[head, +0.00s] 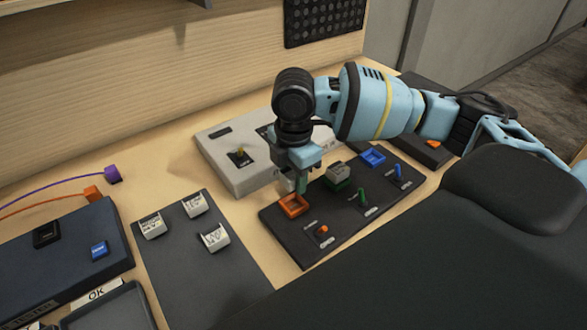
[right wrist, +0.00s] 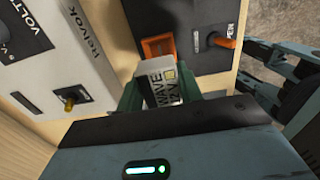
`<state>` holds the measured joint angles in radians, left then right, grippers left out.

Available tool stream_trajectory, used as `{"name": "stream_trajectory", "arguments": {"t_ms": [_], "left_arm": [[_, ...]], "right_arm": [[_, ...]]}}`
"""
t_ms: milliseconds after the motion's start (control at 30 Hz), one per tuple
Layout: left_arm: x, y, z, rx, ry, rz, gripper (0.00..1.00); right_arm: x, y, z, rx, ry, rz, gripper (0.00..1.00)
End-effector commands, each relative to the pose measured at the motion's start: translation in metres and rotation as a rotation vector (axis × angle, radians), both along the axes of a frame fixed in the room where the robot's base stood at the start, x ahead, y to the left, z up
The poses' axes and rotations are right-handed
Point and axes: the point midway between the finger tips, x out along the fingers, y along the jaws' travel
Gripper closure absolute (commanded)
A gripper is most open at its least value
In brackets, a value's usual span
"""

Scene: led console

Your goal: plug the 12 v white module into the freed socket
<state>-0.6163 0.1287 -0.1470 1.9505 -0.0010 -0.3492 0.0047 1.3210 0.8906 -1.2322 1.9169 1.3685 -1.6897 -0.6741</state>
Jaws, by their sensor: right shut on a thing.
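My right gripper (head: 300,182) is shut on a white module (right wrist: 152,68) lettered "WAVE" and "12 V", with a small yellow square. In the right wrist view the green fingers clasp its sides. The orange socket (head: 293,205) on the dark console (head: 283,229) lies just beyond the module in the right wrist view (right wrist: 158,46), and it looks empty. In the head view the gripper is above its back edge; the fingers hide the module. The green socket (head: 337,185) holds a pale module (head: 338,172). The blue socket (head: 372,157) looks empty.
Orange (head: 323,230), green (head: 362,196) and blue (head: 398,171) levers line the console front. A grey volt box (head: 225,168) with a yellow toggle stands behind. Three white modules lie on a dark mat (head: 200,280). A dark tester (head: 60,265) stands at left.

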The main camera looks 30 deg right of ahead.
Motion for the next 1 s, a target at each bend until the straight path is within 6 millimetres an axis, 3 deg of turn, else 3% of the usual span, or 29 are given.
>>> {"name": "stream_trajectory", "arguments": {"t_ms": [300,500,1000], "left_arm": [[-0.013,-0.001,-0.015,-0.002,0.039,0.001,0.43],[-0.013,-0.002,-0.014,-0.006,0.039,0.004,0.43],[-0.012,-0.004,-0.013,-0.010,0.038,0.005,0.43]], "right_arm": [[-0.001,0.000,-0.031,0.000,0.004,0.000,0.87],[0.000,0.000,-0.043,0.000,0.002,0.000,0.87],[0.000,0.000,-0.050,0.000,0.000,0.000,0.87]]}}
